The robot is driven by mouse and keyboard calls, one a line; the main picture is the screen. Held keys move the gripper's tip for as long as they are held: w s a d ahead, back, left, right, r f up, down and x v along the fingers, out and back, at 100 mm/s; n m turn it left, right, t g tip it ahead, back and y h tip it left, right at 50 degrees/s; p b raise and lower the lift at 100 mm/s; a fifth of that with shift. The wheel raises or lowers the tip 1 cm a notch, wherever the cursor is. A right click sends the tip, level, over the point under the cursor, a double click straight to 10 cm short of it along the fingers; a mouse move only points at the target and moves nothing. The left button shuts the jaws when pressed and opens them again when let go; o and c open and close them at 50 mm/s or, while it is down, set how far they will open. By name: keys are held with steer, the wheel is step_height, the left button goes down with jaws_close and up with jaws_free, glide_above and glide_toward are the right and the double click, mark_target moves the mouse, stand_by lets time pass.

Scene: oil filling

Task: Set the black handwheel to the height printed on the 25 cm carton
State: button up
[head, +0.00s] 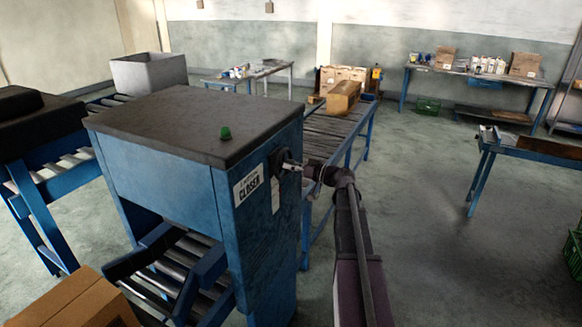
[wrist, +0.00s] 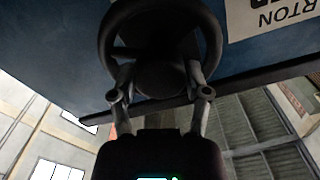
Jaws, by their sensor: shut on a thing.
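The black handwheel (wrist: 106,40) is mounted on the side of the blue carton closer (head: 165,180). In the wrist view it fills the upper middle, and my gripper (wrist: 160,80) is shut on its hub, with one finger on each side. In the head view the handwheel (head: 277,160) shows only in part behind my gripper (head: 290,165), which reaches it from the right. A carton (head: 80,303) sits at the bottom left in front of the closer. Any height printed on it cannot be read from here.
A white label (head: 249,185) reads "CLOSER". A roller conveyor (head: 335,125) behind carries a carton (head: 344,96). Tables (head: 480,75) stand at the back.

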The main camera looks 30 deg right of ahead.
steer(key=shift+m, duration=0.3)
steer(key=m, duration=0.3)
steer(key=shift+m, duration=0.3)
steer(key=m, duration=0.3)
steer(key=shift+m, duration=0.3)
steer(key=m, duration=0.3)
steer(key=shift+m, duration=0.4)
steer(key=shift+f+m, duration=0.1)
steer(key=shift+m, duration=1.8)
steer(key=o, duration=1.1)
steer(key=shift+o, duration=0.2)
